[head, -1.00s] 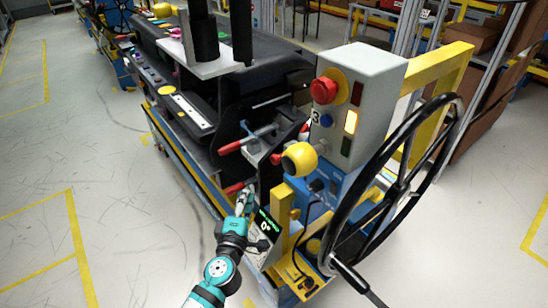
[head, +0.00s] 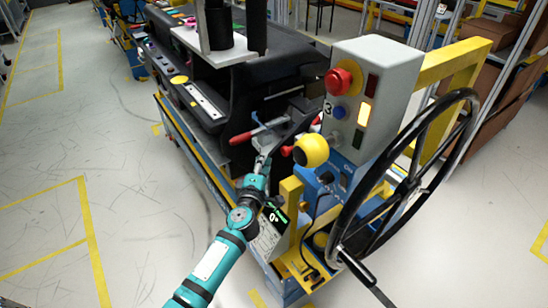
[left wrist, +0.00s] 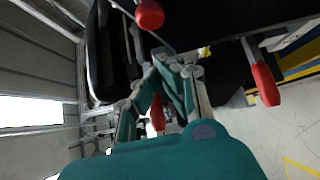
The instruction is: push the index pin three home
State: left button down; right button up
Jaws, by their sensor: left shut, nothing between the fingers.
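A yellow ball knob (head: 311,150), which looks like the index pin's handle, sticks out at the left of the control box, below the number 3. My left gripper (head: 262,163) is shut and empty, reaching in at the dashboard module's end, left of and slightly below the yellow knob, apart from it. In the left wrist view the narrow fingers (left wrist: 170,75) point into the dark frame, with a red part (left wrist: 157,112) showing between the finger links. The pin's shaft and hole are hidden. My right gripper is out of view.
A red-handled clamp (head: 245,136) and a small red knob (head: 287,151) are close to the gripper. The control box (head: 370,95) has a red button (head: 338,80). The floor at left is clear.

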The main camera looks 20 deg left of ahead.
aim_at(282, 150)
pick_arm(q)
jog(key=w+d, duration=0.2)
jog(key=shift+w+d+b, duration=0.1)
jog(key=shift+w+b, duration=0.25)
jog(key=shift+w, duration=0.05)
jog(key=shift+w+d, duration=0.15)
jog(key=shift+w, duration=0.05)
jog(key=shift+w+d, duration=0.85)
jog(key=shift+w, duration=0.15)
jog(key=shift+s+r, duration=0.1)
